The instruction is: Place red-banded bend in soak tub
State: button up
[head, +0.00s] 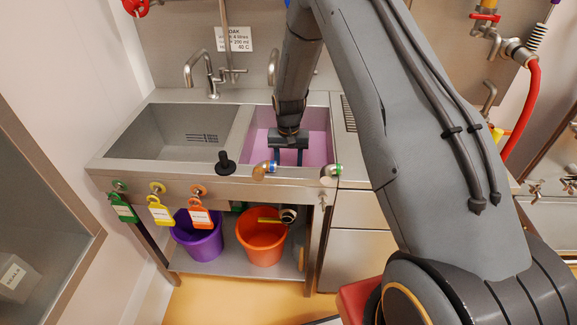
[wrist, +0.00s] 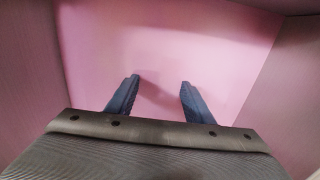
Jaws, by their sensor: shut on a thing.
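The soak tub (head: 319,131) is the right-hand basin of the steel sink unit, filled with pink liquid. My gripper (head: 289,150) reaches down into it. In the wrist view my gripper's two dark blue fingers (wrist: 157,98) stand apart, their tips at the pink surface. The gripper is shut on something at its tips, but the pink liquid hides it. No red band shows; I take the held thing to be the red-banded bend.
A black upright knob (head: 225,162), a brownish bend (head: 264,170) and a green-banded bend (head: 331,171) stand along the front ledge. The left basin (head: 180,132) is empty. A tap (head: 205,72) rises behind. Purple (head: 198,238) and orange (head: 262,240) buckets stand below.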

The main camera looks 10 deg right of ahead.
jog(key=o, duration=1.2)
jog(key=shift+o, duration=0.2)
notch_tip(320, 180, up, 12)
jog(key=b, duration=0.3)
jog(key=shift+b, duration=0.3)
jog(key=shift+r, duration=0.1)
